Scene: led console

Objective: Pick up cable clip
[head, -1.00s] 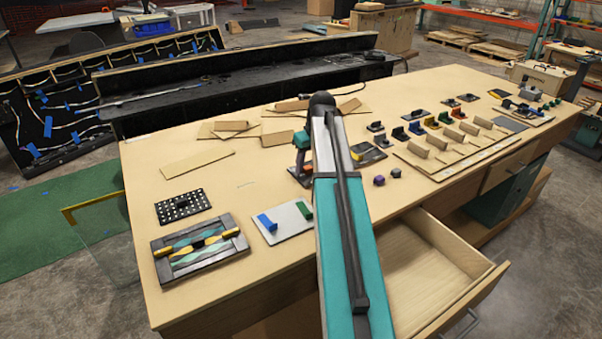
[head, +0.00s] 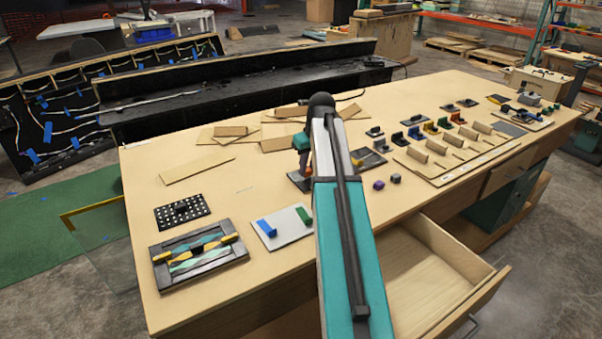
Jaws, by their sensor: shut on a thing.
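My arm (head: 341,205) rises from the bottom of the head view and bends at its dark joint. My gripper is not in view; the arm covers the place behind it. Nothing I can name for certain as the cable clip shows. A blue clip-like piece (head: 267,227) and a green one (head: 304,215) sit on a pale plate (head: 279,237) left of my arm. A teal and orange tool-like thing (head: 301,141) shows just left of the arm, partly hidden.
A dark framed panel (head: 216,272) and a black dotted plate (head: 182,224) lie at the left. Flat cardboard pieces (head: 197,170) lie at the back. A drawer (head: 441,238) stands open at the front right. A purple cube (head: 378,185) sits right of my arm.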

